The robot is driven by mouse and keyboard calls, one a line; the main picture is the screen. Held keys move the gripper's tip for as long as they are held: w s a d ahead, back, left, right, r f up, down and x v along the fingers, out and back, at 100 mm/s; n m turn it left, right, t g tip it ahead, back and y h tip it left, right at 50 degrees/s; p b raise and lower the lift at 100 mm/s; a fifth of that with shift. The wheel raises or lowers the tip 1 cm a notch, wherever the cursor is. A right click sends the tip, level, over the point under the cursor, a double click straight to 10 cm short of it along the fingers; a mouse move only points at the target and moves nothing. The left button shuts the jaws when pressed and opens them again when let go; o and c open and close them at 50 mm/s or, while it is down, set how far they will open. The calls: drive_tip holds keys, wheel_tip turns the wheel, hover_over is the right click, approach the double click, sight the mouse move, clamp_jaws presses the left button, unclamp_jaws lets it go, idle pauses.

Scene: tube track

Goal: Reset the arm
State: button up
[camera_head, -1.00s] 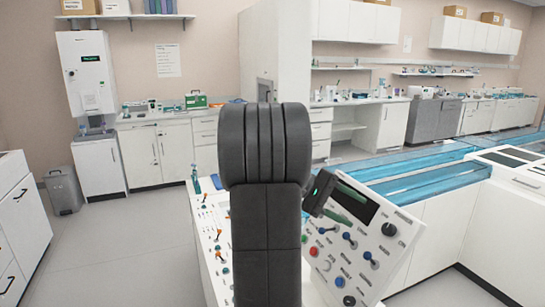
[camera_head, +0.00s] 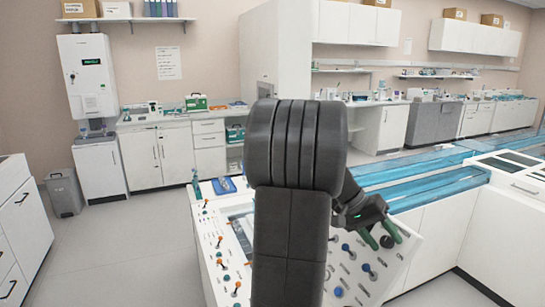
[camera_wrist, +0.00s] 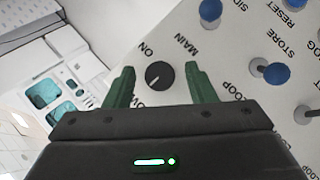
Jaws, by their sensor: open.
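My gripper (camera_head: 385,236) is over the white control panel (camera_head: 400,268) at the right of the desk. Its two green fingers are apart and empty. In the wrist view, my gripper (camera_wrist: 159,70) is open with a black rotary knob (camera_wrist: 159,75) appearing between the fingertips; the labels ON and MAIN are beside it. I cannot tell whether the fingers touch the knob or how high they are above it. Blue-capped levers stand to the right of the fingers, one (camera_wrist: 276,73) near the words STORE and RESET. My arm hides part of the panel in the head view.
A second panel with orange-tipped levers (camera_head: 221,265) lies left of my arm. Blue-covered transparent track tubes (camera_head: 420,174) run behind the panel. White cabinets (camera_head: 157,157) and a grey bin (camera_head: 64,192) stand further back. The floor at left is clear.

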drive_tip(key=m+t+y, duration=0.1)
drive_tip(key=m+t, duration=0.1)
drive_tip(key=m, duration=0.1)
drive_tip(key=shift+s+d+r+y, duration=0.15)
drive_tip(key=shift+s+d+y, duration=0.05)
drive_tip(key=shift+y, duration=0.2)
drive_tip(key=m+t+y, duration=0.2)
drive_tip(key=m, duration=0.2)
drive_tip(key=shift+s+t, duration=0.1)
drive_tip(key=shift+t, duration=0.3)
